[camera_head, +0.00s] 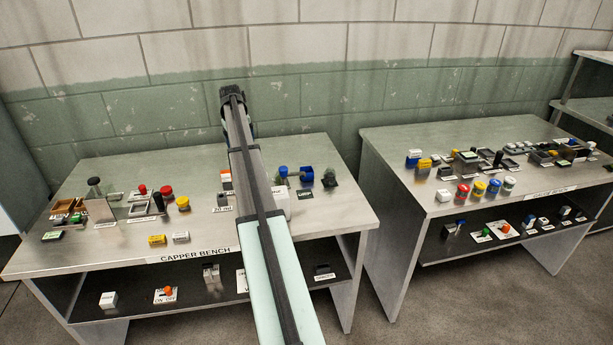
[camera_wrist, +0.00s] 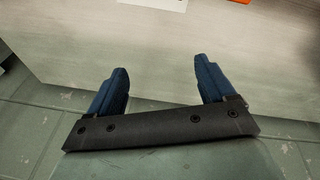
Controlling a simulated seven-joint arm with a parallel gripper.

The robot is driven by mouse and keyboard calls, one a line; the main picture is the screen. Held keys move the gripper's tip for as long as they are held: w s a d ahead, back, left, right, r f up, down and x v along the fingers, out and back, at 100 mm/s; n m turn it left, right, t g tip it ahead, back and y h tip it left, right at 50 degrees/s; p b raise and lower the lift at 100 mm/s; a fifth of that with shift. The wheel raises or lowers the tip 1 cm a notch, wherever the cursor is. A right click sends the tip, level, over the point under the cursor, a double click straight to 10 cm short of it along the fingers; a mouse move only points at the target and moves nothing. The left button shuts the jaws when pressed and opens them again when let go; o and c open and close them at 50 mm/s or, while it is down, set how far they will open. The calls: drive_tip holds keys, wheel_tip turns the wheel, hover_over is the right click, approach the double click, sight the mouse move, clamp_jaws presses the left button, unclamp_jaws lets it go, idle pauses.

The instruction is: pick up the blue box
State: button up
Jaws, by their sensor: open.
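A blue blocky item (camera_head: 307,174) stands at the right of the bench marked CAPPER BENCH, beside a blue-topped knob (camera_head: 283,172). A small blue and white item (camera_head: 414,156) stands at the left of the right bench. I cannot tell which of these is the blue box. My arm reaches out above the capper bench, and its dark end (camera_head: 236,105) is high against the wall. In the wrist view my gripper (camera_wrist: 163,75) has two blue fingers spread apart with nothing between them. No blue box shows there.
The right bench (camera_head: 385,150) is crowded with small coloured parts. A gap separates the benches.

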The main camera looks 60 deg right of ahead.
sight(307, 170)
drive_tip(key=s+d+m+g+y, duration=0.1)
drive_tip(key=s+d, duration=0.3)
drive_tip(key=s, duration=0.3)
drive_tip(key=s+d+r+m+y, duration=0.1)
drive_tip(key=s+d, duration=0.3)
drive_tip(key=s, duration=0.4)
drive_tip(key=s+d+m+g+y, duration=0.1)
drive_tip(key=s+d+m, duration=0.1)
drive_tip(key=s+d, duration=0.35)
drive_tip(key=f, duration=0.4)
drive_tip(key=s+a+f, duration=0.1)
drive_tip(key=f, duration=0.8)
drive_tip(key=shift+s+a+f, duration=0.35)
drive_tip(key=shift+s, duration=0.05)
drive_tip(key=c, duration=1)
